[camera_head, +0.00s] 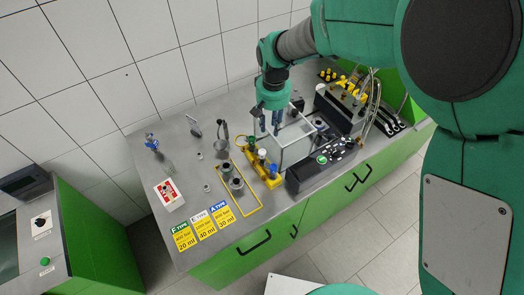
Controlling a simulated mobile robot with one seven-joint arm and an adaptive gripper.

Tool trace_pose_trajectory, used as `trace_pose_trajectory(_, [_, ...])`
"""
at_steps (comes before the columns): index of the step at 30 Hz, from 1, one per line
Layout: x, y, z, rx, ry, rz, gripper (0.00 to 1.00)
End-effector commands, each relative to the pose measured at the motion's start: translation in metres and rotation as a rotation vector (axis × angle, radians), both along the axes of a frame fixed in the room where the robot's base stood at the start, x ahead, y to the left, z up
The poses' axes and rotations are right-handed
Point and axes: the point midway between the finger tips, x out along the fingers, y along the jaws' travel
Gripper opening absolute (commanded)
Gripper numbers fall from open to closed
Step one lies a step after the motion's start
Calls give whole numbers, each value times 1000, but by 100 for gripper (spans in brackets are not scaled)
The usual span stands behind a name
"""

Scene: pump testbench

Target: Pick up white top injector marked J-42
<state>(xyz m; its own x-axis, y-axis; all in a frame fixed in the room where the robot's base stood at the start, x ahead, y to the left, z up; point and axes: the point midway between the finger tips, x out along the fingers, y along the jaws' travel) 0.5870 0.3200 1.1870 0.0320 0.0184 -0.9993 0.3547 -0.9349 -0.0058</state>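A yellow rack (246,158) stands on the steel worktop and holds injectors with differently coloured tops. The white top injector (262,155) is in the middle, between a green top one (252,142) and a blue top one (273,168). Its J-42 marking is too small to read. My gripper (270,130) points down above and slightly right of the white top injector in the picture. Its two fingers are apart with nothing visible between them. I cannot tell the exact height gap.
A clear-walled box (293,148) stands close right of the rack, beside a dark test unit (318,168). A yellow outlined frame (240,207) with metal parts lies left of the rack. Type cards (203,226) lie at the front edge.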

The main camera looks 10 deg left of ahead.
Motion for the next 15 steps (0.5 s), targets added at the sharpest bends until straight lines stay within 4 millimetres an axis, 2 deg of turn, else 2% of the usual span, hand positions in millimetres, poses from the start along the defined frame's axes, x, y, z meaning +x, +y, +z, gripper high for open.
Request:
trace_pose_trajectory(3, [1,20,-18,-12,20,19,30])
trace_pose_trajectory(6, [1,29,-28,-17,29,27,30])
trace_pose_trajectory(15, [1,33,-33,-19,32,30,30])
